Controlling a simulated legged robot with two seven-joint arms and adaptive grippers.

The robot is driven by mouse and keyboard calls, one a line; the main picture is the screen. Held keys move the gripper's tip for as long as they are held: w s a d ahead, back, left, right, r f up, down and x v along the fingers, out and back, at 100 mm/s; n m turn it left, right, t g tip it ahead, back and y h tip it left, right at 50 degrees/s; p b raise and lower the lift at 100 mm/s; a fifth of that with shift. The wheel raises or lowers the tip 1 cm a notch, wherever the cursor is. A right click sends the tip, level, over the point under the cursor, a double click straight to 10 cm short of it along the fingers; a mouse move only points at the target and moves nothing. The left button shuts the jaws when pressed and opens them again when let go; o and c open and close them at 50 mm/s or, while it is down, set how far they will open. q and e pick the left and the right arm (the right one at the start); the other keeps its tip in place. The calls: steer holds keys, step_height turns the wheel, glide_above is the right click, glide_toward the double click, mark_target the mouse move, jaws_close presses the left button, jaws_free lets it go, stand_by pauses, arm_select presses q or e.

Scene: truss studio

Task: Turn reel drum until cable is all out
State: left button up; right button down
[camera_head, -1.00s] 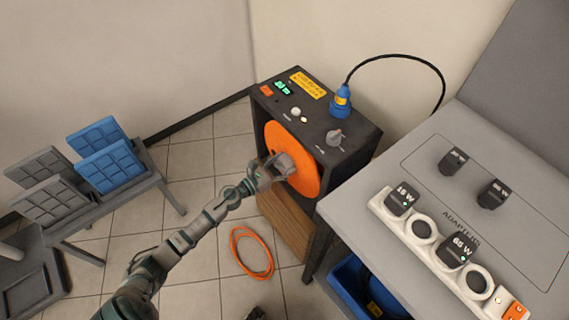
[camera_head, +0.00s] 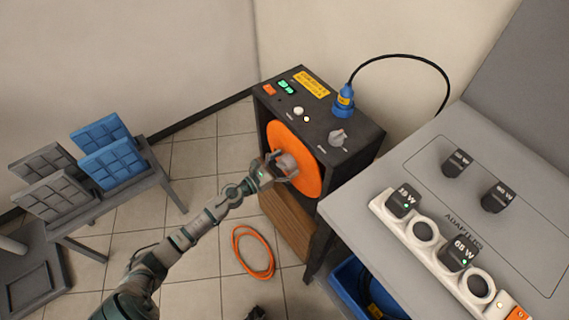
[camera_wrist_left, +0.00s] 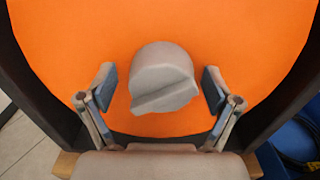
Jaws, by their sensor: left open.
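The orange reel drum (camera_head: 308,176) is set in the open front of a dark cabinet. It fills most of the left wrist view (camera_wrist_left: 230,40). A grey knob (camera_wrist_left: 163,80) with a raised ridge stands out from the drum. My left gripper (camera_head: 280,166) is at the drum's face. In the left wrist view its two fingers (camera_wrist_left: 162,90) are open on either side of the knob, with a gap on each side. An orange cable (camera_head: 253,252) lies in a loose coil on the floor below the cabinet. My right gripper does not show clearly.
The cabinet top (camera_head: 320,118) holds a grey dial, buttons, a small green display and a blue plug (camera_head: 344,101) with a black cable. A grey table (camera_head: 360,200) with adapters and a white socket strip (camera_head: 430,248) stands right. A blue bin (camera_head: 345,283) sits below it. Panel racks stand left.

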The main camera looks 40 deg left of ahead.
arm_select(q)
steer(key=shift+s, duration=0.25)
steer(key=v, duration=1.1)
steer(key=shift+s+a, duration=0.2)
steer(key=shift+s, duration=0.05)
